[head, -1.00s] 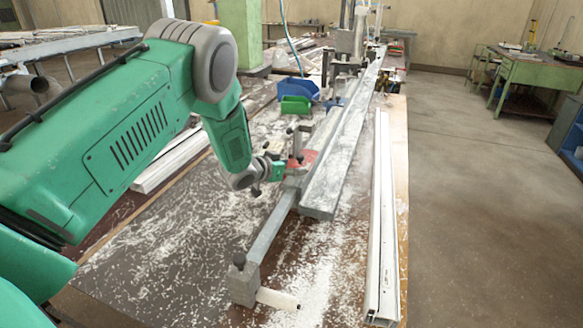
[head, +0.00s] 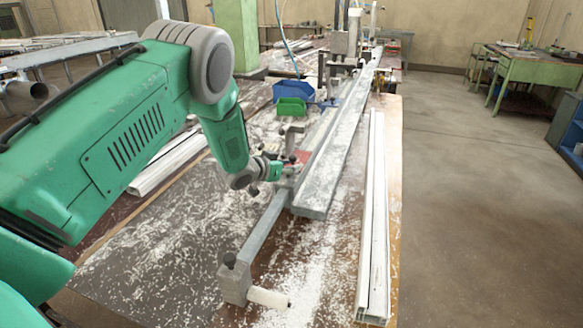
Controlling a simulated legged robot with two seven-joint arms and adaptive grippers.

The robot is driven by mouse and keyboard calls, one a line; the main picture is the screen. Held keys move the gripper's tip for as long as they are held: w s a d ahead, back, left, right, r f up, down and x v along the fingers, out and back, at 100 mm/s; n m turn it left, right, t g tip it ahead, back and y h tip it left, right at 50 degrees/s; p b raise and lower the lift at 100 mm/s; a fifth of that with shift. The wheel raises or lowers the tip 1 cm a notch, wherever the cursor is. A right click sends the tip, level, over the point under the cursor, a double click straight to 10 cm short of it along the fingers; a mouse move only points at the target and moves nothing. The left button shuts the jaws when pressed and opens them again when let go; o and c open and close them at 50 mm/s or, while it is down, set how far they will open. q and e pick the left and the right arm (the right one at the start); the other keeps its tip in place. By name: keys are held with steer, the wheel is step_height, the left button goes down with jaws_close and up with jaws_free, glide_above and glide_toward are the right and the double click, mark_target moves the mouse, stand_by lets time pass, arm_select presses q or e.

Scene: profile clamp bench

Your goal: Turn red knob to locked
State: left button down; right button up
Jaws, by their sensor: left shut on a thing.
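My left gripper (head: 284,166) reaches in from the left at the end of the green arm. It is shut at the clamp fixture beside the metal rail. A red part (head: 301,156), which looks like the red knob, shows just behind the fingers and is mostly hidden by them. The picture is too small to tell the knob's angle or any locked mark. A long grey metal rail (head: 318,190) runs away from me to the right of the gripper. My right gripper is not in view.
A bar (head: 264,227) with a block and white roller (head: 268,297) stands in front. White profiles (head: 374,215) lie along the right edge of the bench. Blue (head: 293,90) and green (head: 291,106) bins stand behind. White chips cover the bench. Open floor lies to the right.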

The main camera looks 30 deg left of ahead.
arm_select(q)
steer(key=shift+s+a+f, duration=0.2)
steer(key=shift+s+f, duration=0.15)
steer(key=shift+f, duration=0.2)
steer(key=shift+d, duration=0.15)
steer(key=c, duration=1.3)
jaws_free()
steer(key=shift+c, duration=0.2)
steer(key=shift+o, duration=0.9)
steer(key=shift+r, duration=0.25)
steer(key=shift+a+r, duration=0.1)
steer(key=shift+a, duration=0.1)
steer(key=v, duration=1.1)
steer(key=shift+s, duration=0.35)
